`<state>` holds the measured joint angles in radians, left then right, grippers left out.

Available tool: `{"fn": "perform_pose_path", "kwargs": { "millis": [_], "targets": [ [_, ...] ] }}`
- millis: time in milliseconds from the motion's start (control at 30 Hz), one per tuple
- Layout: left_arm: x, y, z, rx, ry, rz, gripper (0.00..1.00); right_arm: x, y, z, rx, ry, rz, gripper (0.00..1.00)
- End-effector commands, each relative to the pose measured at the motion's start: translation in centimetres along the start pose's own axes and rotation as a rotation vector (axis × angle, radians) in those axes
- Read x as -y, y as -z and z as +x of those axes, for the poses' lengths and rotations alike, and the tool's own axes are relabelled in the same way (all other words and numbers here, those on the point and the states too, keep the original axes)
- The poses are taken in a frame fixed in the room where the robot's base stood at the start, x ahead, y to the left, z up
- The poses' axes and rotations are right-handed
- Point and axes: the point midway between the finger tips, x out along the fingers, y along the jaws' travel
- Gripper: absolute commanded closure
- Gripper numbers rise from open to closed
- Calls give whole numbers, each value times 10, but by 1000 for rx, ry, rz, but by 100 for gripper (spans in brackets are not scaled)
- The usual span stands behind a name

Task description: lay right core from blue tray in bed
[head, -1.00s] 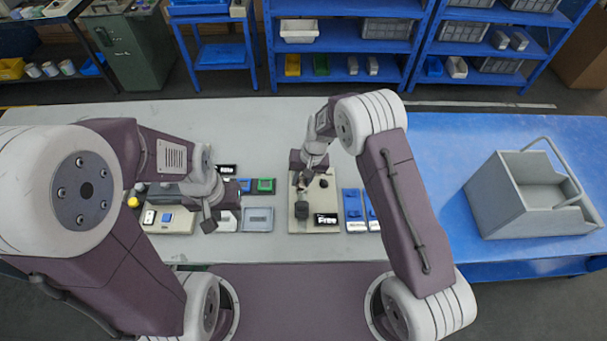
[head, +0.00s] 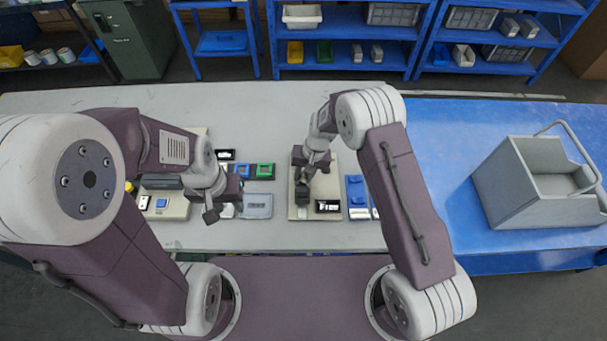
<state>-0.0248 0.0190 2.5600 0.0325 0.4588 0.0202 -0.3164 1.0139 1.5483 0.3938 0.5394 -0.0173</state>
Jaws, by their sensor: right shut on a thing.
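My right gripper (head: 303,197) is low over the beige base board (head: 325,178) in the middle of the table, left of a small black display (head: 328,206). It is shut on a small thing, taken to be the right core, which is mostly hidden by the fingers. The bed under it cannot be made out. A blue tray (head: 357,188) lies just right of the board; another behind my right arm is mostly hidden. My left gripper (head: 211,215) hangs above the table at the left, with no held thing visible; its fingers are too small to read.
A small blue tray (head: 235,172), a green tray (head: 265,171) and a grey tray (head: 257,206) lie between the arms. A beige unit (head: 165,206) stands at the left. A grey open carrier (head: 540,185) stands on the blue table at right. The table's back is clear.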

Motion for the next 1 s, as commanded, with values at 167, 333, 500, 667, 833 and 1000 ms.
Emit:
{"fn": "perform_pose_path", "kwargs": {
  "millis": [167,333,500,667,833,1000],
  "targets": [
    [0,0,0,0,0,0,64,0,0,0,0,0,0,46],
    [0,0,0,0,0,0,64,0,0,0,0,0,0,46],
    [0,0,2,0,0,0,64,0,1,-9,-2,1,-1,46],
    [0,-1,6,0,0,0,64,0,1,-44,-5,1,-1,46],
    [0,-1,9,0,0,0,64,0,1,-77,-4,1,0,46],
    [0,-1,9,0,0,0,64,0,0,-90,1,0,0,46]
  ]
}}
